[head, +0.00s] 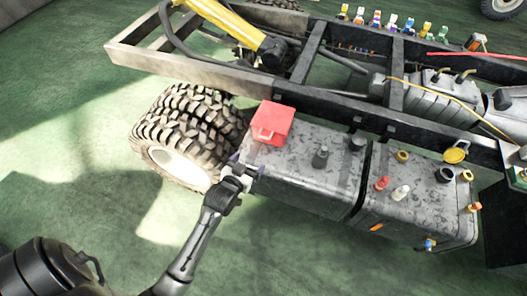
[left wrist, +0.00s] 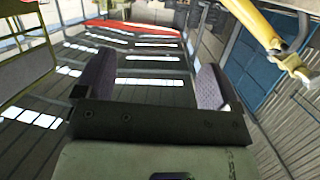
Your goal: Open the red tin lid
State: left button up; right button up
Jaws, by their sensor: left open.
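The red tin (head: 271,120) is a small box on the left end of the grey metal tank. Its lid looks shut, and a pale latch or handle shows on its front face. My left gripper (head: 246,172) is just below and left of the tin, close to the tank's front left edge and apart from the tin. In the left wrist view my left gripper (left wrist: 153,82) has its two fingers wide apart with nothing between them. The tin cannot be made out in that view. My right gripper is not in view.
The grey tank (head: 310,160) carries several caps and fittings. A large knobbly tyre (head: 190,115) stands just left of the tin. The dark chassis rail (head: 340,115) runs behind it. Green floor (head: 100,190) is open at the left and front.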

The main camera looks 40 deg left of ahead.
aim_at(264, 138)
pick_arm(q)
jog(key=w+a+f+n+t+y+b, duration=0.2)
jog(key=w+a+f+t+b, duration=0.15)
jog(key=f+b, duration=0.65)
jog(key=shift+g, duration=0.45)
jog(key=b+x, duration=0.2)
jog(key=x, duration=0.5)
jog(key=b+x, duration=0.2)
jog(key=x, duration=0.5)
jog(key=shift+w+d+r+b, duration=0.15)
jog(key=shift+w+b, duration=0.15)
jog(key=shift+b, duration=0.1)
